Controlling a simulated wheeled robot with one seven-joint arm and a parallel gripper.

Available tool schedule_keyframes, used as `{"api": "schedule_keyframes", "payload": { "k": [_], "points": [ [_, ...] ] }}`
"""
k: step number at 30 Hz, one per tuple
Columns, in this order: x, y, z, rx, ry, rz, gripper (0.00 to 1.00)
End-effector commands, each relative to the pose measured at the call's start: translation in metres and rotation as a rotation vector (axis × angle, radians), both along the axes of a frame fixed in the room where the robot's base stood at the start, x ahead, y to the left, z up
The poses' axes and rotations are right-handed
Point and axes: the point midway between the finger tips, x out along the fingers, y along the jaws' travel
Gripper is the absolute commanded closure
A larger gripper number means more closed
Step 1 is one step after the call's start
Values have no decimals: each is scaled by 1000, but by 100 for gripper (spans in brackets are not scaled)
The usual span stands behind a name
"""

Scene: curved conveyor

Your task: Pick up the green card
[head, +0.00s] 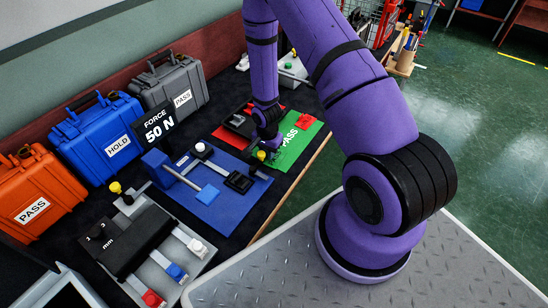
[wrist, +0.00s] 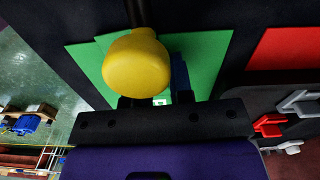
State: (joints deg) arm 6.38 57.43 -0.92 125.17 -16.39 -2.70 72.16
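A green card-like sheet (head: 292,146) with white lettering lies on the dark table in the head view. In the wrist view, green (wrist: 215,60) shows behind the yellow knob, with a second edge at the left that suggests overlapping sheets; I cannot tell a separate card from a mat. My gripper (head: 266,149) is low over the left part of the green sheet. In the wrist view its finger bases (wrist: 158,98) stand apart, with green and a small white patch between them. The yellow knob (wrist: 137,63) hides part of the fingers; whether they touch the sheet is unclear.
The yellow knob also shows beside my gripper in the head view (head: 262,155). Orange, blue and grey cases line the wall.

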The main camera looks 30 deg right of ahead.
Motion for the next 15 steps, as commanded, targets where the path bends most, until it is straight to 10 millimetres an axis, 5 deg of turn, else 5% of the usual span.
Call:
{"api": "schedule_keyframes", "payload": {
  "k": [3, 15],
  "points": [
    [0, 0, 0, 0, 0, 0, 100],
    [0, 0, 0, 0, 0, 0, 100]
  ]
}}
